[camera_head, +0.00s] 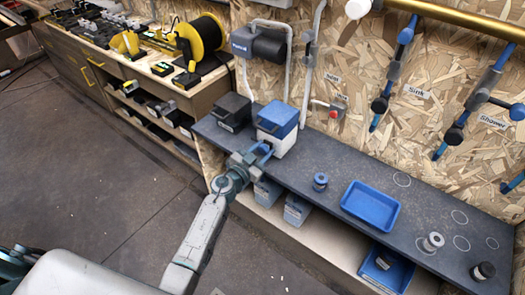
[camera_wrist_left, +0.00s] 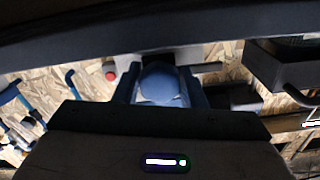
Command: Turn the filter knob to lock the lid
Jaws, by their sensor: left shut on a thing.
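The filter is a white box with a blue lid (camera_head: 278,117), standing on the dark bench against the wall. The lid sits on the box and looks shut. My left gripper (camera_head: 265,150) reaches the front of the box from the lower left. In the left wrist view a rounded blue knob (camera_wrist_left: 160,82) sits between the two fingers, and the gripper is shut on it. In the head view the gripper mostly hides the knob, so its turn angle cannot be told. My right gripper is not in view.
A black box (camera_head: 231,111) stands close left of the filter. A dark pump (camera_head: 259,44) and grey pipes are on the wall above. A blue tray (camera_head: 370,205) and small fittings lie to the right.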

